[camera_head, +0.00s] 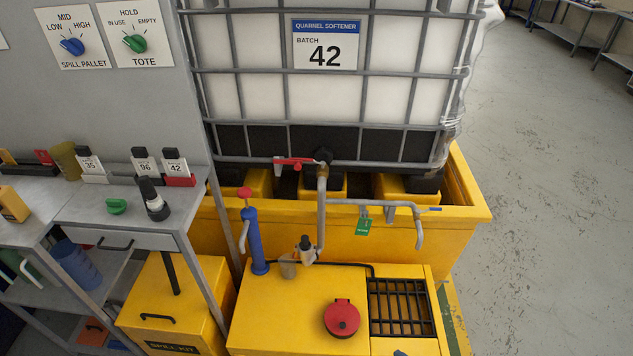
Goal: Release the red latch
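A red lever-like piece (297,162) lies roughly level beside the brass valve (323,178) at the foot of the white caged tote (395,95). A round red cap (342,318) with a small tab at its top edge sits on the yellow deck (275,315). Which of these red parts is the latch I cannot tell for sure. The blue hand pump (257,240) also has a red top (245,193). Neither of my grippers shows in the head view.
A grey pipe (375,203) with a green tag (363,226) crosses the yellow spill pallet (455,220). A black grate (400,307) lies right of the cap. A grey bench (95,207) with several bottles stands left. The floor at right is clear.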

